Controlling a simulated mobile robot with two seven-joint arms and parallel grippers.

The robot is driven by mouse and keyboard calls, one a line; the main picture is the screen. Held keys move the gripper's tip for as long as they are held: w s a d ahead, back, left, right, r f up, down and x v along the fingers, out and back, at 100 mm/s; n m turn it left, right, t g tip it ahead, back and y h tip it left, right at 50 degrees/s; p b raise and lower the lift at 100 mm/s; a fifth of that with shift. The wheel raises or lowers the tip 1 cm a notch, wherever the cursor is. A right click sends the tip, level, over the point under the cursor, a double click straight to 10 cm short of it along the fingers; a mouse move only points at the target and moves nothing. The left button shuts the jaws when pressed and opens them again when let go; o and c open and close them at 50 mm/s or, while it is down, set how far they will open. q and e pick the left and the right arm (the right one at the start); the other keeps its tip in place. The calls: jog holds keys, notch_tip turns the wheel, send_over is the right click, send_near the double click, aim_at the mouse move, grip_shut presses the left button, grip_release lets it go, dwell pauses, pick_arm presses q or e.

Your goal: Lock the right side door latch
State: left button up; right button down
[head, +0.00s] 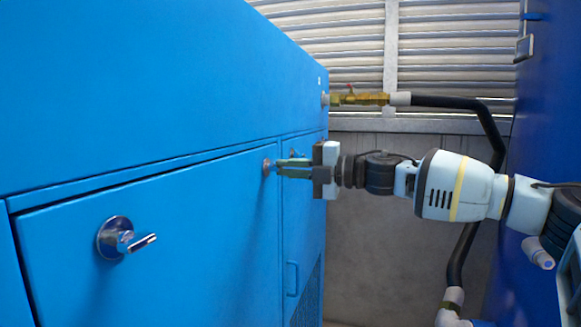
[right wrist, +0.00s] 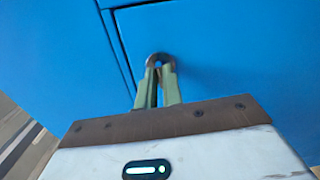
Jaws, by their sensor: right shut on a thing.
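The blue side door (head: 200,225) is closed in the head view, set in the blue cabinet. Its right side latch (head: 266,167) is a round metal piece near the door's upper right corner. My right gripper (head: 279,168) reaches it from the right and is shut on the latch. In the right wrist view the green fingers (right wrist: 160,78) meet at the latch (right wrist: 159,59), whose round base shows just beyond the fingertips. The fingers hide most of the latch handle, so its angle cannot be told. My left gripper is not in view.
Another latch (head: 115,239) with a handle pointing right is on the door's left side. A brass valve (head: 360,98) with a black hose (head: 450,102) is behind my right arm. A blue wall (head: 550,110) stands close on the right, leaving a narrow aisle.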

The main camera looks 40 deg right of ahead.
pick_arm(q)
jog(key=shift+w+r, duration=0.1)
pick_arm(e)
jog(key=shift+f+m, duration=0.1)
jog(key=shift+m, duration=0.6)
jog(key=c, duration=1.5)
grip_release()
jog(key=shift+c, duration=0.2)
